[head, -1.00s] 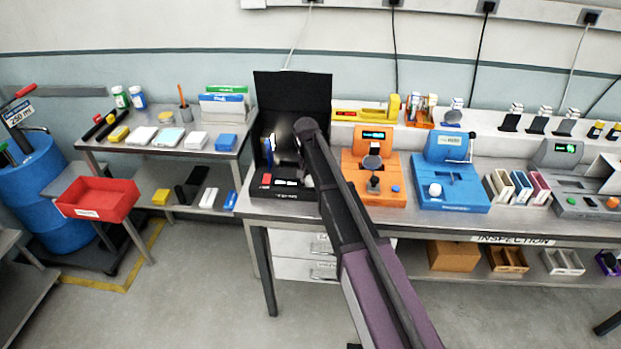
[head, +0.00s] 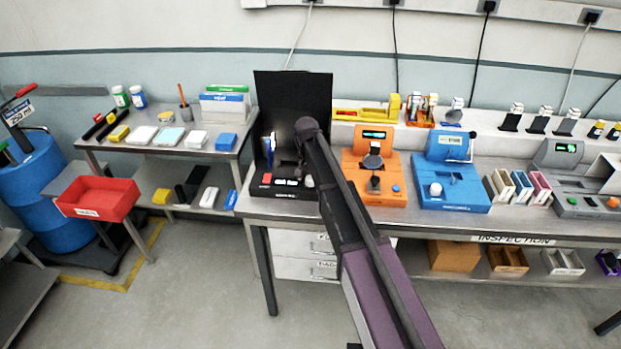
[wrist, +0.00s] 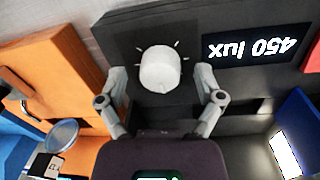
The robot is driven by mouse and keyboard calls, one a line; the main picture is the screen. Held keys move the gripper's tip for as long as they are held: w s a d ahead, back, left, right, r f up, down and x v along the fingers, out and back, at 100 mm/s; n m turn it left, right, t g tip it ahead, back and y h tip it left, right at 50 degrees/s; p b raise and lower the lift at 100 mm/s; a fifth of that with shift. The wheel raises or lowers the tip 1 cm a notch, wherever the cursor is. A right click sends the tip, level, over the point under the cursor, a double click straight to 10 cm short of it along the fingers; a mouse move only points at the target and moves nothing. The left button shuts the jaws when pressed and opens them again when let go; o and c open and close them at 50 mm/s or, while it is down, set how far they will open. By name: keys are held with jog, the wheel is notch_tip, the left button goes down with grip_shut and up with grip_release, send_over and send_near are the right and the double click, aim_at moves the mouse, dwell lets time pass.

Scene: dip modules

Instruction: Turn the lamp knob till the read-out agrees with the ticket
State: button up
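The lamp knob (wrist: 160,70) is a white round dial with tick marks on a black panel in the wrist view. The lit read-out (wrist: 252,48) beside it shows 450 lux, upside down there. My gripper (wrist: 161,82) is open, with one finger on each side of the knob and gaps between. In the head view the black booth (head: 292,100) stands at the bench's left end, with the small read-out (head: 287,182) on its front; my arm hides most of the gripper. I cannot make out a ticket's writing; a bright white card (wrist: 285,155) by a blue piece is unreadable.
An orange module (head: 360,160) stands close to the right of the booth, then a blue module (head: 450,185). A red piece (head: 267,178) sits at the panel's left. A side table with small goods and a red bin (head: 98,197) stands left.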

aim_at(309, 180)
jog(key=shift+n, duration=0.5)
jog(key=n, duration=1)
jog(key=shift+t, duration=0.3)
jog(key=n, duration=0.3)
jog(key=shift+n, duration=0.4)
notch_tip(309, 180, up, 14)
jog(key=p, duration=1.4)
jog(key=s+d+f+m+b, duration=0.2)
jog(key=s+d+m, duration=0.3)
jog(key=s+d, duration=0.5)
jog(key=s+d+f+m+b, duration=0.2)
jog(key=s+d+m, duration=0.3)
jog(key=s+d, duration=0.5)
jog(key=shift+s+d+f+m+b, duration=0.2)
jog(key=shift+s+f+m+b, duration=0.15)
jog(key=shift+s, duration=0.2)
jog(key=shift+s, duration=0.1)
